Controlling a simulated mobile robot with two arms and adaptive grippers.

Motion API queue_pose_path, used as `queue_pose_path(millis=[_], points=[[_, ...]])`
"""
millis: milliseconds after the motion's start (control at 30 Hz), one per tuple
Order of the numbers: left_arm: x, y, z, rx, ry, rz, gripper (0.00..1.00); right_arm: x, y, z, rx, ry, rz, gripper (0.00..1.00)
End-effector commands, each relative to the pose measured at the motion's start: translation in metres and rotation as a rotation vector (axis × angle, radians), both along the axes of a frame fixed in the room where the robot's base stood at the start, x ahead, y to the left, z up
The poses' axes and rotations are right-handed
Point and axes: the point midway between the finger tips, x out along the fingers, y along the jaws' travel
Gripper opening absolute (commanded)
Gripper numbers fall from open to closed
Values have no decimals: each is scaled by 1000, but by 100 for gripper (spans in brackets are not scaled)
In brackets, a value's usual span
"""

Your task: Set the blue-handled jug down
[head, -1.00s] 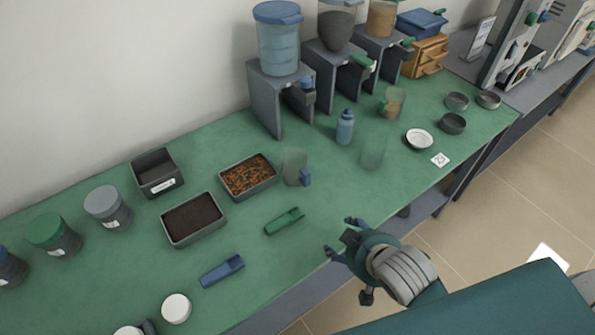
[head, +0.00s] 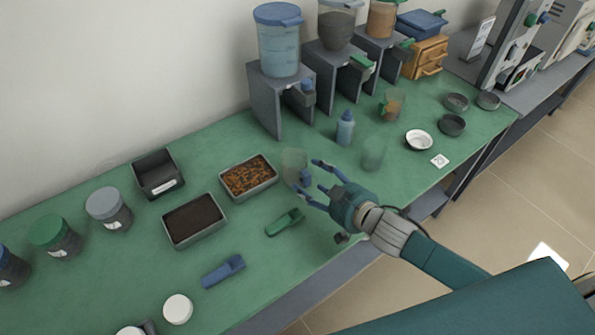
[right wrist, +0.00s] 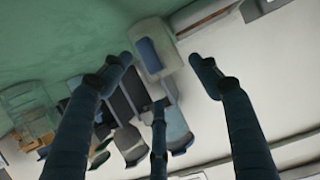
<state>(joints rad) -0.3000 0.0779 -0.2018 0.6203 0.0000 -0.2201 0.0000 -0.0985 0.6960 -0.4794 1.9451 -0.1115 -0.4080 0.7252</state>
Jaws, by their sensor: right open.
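The clear blue-handled jug (head: 293,161) stands upright on the green bench top, right of the tray of orange-brown bits. Its blue handle (head: 304,177) faces my right gripper (head: 307,177). My right gripper is open, its fingers spread on either side of the handle in the head view. In the right wrist view the jug (right wrist: 151,62) shows beyond and between the open fingertips (right wrist: 162,66), with nothing held. Whether any finger touches the jug I cannot tell. My left gripper is not in view.
A green scoop (head: 285,222) and a blue scoop (head: 223,271) lie in front. A blue-capped bottle (head: 345,128) and a clear beaker (head: 373,154) stand to the right. Dispensers on grey stands (head: 265,105) line the back. Bare bench (head: 330,215) lies around my right wrist.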

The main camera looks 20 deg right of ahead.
Motion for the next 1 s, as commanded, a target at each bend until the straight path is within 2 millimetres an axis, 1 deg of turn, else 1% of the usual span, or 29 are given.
queue_pose_path(millis=[133, 300, 400, 533, 733, 767, 800, 867, 900, 967, 1000], points=[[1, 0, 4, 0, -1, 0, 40, 9, 2, -3, -1, 0, 0, 62], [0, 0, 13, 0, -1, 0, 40, 31, 6, -13, -1, 0, -1, 62], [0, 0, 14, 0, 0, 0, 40, 42, 10, -19, -1, -1, -1, 62], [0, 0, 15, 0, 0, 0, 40, 49, 12, -24, -1, 1, 0, 62], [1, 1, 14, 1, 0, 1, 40, 49, 13, -25, -1, 1, 0, 62], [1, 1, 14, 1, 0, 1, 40, 49, 13, -25, -1, 1, 0, 60], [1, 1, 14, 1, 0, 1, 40, 49, 12, -25, -1, 1, 0, 52], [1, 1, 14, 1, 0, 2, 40, 48, 12, -25, -1, 1, 0, 40], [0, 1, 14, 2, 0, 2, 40, 48, 12, -25, -2, 2, 0, 32], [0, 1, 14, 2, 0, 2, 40, 48, 12, -25, -2, 2, 0, 20], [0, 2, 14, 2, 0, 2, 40, 48, 12, -25, -2, 2, 0, 12]])
